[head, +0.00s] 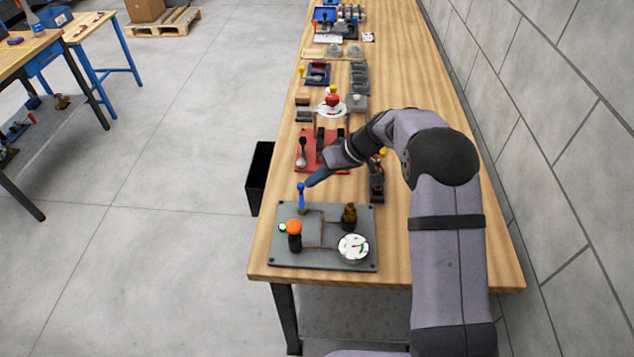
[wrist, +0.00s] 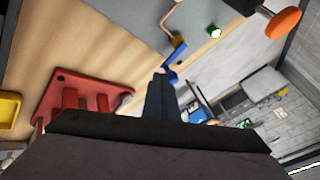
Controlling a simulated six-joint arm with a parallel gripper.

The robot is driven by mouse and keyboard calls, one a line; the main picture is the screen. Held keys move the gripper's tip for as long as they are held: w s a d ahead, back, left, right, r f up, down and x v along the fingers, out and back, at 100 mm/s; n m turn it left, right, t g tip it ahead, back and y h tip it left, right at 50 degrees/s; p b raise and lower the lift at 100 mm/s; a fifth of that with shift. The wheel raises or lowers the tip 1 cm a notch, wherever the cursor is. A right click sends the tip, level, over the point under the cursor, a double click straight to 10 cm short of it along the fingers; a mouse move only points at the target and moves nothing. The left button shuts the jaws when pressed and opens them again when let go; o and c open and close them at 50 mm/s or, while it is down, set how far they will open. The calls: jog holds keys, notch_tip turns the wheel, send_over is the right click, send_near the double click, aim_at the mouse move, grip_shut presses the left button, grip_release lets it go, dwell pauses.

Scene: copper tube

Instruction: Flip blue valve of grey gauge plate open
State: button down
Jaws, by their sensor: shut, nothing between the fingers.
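The grey gauge plate (head: 281,253) lies flat at the near end of the wooden bench. It carries copper tubing, a round white gauge (head: 352,247), an orange-topped knob (head: 294,229) and a brass fitting (head: 349,214). The blue valve (head: 301,195) is at the plate's far left corner, its lever standing up in the head view. In the wrist view the blue valve (wrist: 176,62) shows just beyond my fingertips. My gripper (head: 313,181) is shut and empty, its tips right beside the lever. I cannot tell whether they touch it. My gripper also shows in the wrist view (wrist: 161,84).
A red plate (head: 303,160) lies just behind the grey plate, partly hidden by my arm. Several other fixtures stand farther along the bench. A black bin (head: 260,178) is beside the bench's left edge. A block wall (head: 540,120) runs along the right.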

jog(key=shift+w+a+f+n+g+b, duration=0.15)
jog(key=shift+a+n+g+b, duration=0.2)
jog(key=shift+n+b, duration=0.2)
jog(key=shift+w+a+f+n+g+b, duration=0.2)
jog(key=shift+n+g+b, duration=0.2)
jog(key=shift+n, duration=0.25)
jog(key=shift+a+r+b, duration=0.25)
jog(key=shift+a+b, duration=0.6)
jog(key=shift+a, duration=0.05)
jog(key=shift+w+a+n+g, duration=0.1)
jog(key=shift+a+n+g, duration=0.4)
jog(key=shift+n, duration=0.4)
jog(key=shift+s+a+b, duration=0.2)
jog(key=shift+a+b, duration=0.35)
jog(key=shift+b, duration=0.05)
jog(key=shift+s+a+b, duration=0.15)
jog(key=shift+a+b, duration=0.4)
jog(key=shift+s+a+b, duration=0.3)
jog(key=shift+a+b, duration=0.05)
jog(key=shift+a, duration=0.05)
jog(key=shift+s+d+f+b, duration=0.15)
jog(key=shift+d+b, duration=0.1)
jog(key=shift+b, duration=0.25)
